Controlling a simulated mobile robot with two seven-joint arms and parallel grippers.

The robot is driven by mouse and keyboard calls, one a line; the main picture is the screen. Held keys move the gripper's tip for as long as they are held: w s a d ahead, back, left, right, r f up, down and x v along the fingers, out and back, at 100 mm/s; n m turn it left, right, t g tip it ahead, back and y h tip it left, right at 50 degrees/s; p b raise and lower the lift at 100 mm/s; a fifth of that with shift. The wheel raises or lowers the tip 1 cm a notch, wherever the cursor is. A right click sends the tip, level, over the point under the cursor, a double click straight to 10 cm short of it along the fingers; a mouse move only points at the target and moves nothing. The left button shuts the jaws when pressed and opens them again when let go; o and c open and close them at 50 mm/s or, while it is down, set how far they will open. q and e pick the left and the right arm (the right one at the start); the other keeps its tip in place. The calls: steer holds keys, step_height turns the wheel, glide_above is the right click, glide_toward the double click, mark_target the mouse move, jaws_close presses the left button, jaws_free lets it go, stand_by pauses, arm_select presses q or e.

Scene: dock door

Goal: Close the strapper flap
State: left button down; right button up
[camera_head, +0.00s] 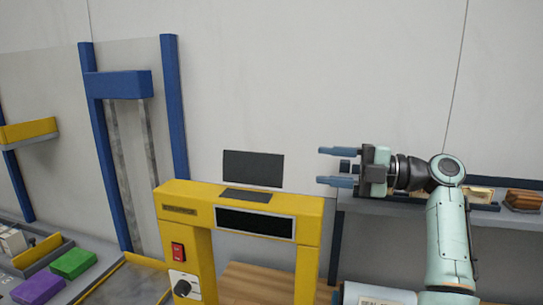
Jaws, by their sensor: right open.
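The strapper is a yellow arch-shaped frame (311,250) in the lower middle of the head view. Its flap (253,168) is a dark flat panel standing raised above the top of the frame. A dark slot (246,195) shows in the top face below the flap. My right gripper (321,167) is to the right of the flap, apart from it, with its two blue fingers spread and pointing left. Nothing is between the fingers. My left gripper is not in the view.
The strapper's front has a dark display (254,224), a red switch (178,252) and a black knob (183,288). A shelf (400,205) with boxes stands behind my right arm. Green (74,263) and purple (38,287) blocks lie at lower left. The wall above is bare.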

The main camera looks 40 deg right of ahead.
mark_target(267, 160)
steer(key=x, duration=1.2)
steer(key=shift+r, duration=0.1)
steer(key=shift+w+a, duration=0.4)
steer(key=shift+w, duration=0.15)
jaws_close()
